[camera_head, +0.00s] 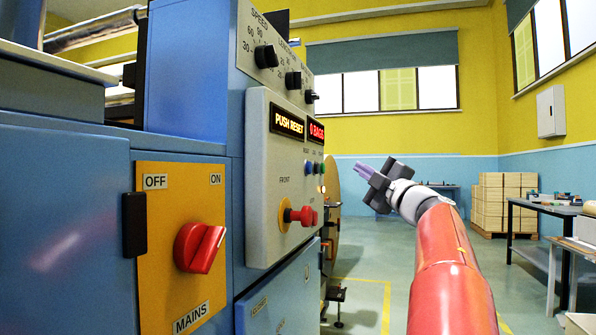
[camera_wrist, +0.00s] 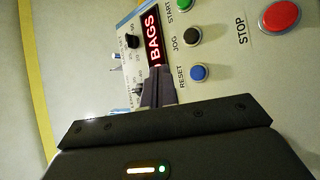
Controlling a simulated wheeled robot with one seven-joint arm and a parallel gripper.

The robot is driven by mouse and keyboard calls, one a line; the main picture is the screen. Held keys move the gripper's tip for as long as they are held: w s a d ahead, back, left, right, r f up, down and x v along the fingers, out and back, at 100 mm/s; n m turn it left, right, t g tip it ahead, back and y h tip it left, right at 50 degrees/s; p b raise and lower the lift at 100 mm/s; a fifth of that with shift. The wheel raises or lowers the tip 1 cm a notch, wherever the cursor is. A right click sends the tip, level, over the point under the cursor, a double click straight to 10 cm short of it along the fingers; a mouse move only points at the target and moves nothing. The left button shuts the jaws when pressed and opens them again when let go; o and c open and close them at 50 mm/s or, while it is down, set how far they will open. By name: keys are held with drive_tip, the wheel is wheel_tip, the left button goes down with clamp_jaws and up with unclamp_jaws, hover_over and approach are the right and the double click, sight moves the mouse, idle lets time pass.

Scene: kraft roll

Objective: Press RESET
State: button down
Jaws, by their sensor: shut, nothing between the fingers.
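The RESET button is a blue round button (camera_wrist: 198,72) in the wrist view, with its RESET label beside it on the pale panel. It also shows small in the head view (camera_head: 309,167), below the displays. My gripper (camera_head: 359,168) is shut and empty, to the right of the panel in the head view, its fingers pointing left toward it. In the wrist view the shut fingers (camera_wrist: 158,86) appear left of the blue button, overlapping the lower end of the red BAGS display. I see no contact with the button.
The lit display (camera_head: 289,123) reads PUSH RESET; another (camera_head: 316,131) reads 0 BAGS. The black JOG button (camera_wrist: 190,37) and red STOP button (camera_wrist: 281,15) are near RESET. A red MAINS switch (camera_head: 199,247) is nearer.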

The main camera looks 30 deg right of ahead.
sight(309, 168)
drive_tip(key=shift+w, duration=0.1)
idle(0.3)
drive_tip(key=w+a, duration=0.5)
drive_tip(key=w, duration=0.1)
drive_tip(key=shift+w+a+b, duration=0.25)
drive_tip(key=shift+a+b, duration=0.05)
drive_tip(key=shift+b, duration=0.1)
idle(1.9)
drive_tip(key=shift+w+a, duration=0.3)
drive_tip(key=shift+w, duration=0.05)
drive_tip(key=shift+w+a, duration=0.3)
drive_tip(key=shift+w, duration=0.05)
idle(1.0)
drive_tip(key=shift+s+d+p, duration=0.1)
drive_tip(key=shift+p, duration=0.2)
drive_tip(key=shift+s+d, duration=0.4)
drive_tip(key=shift+s, duration=0.15)
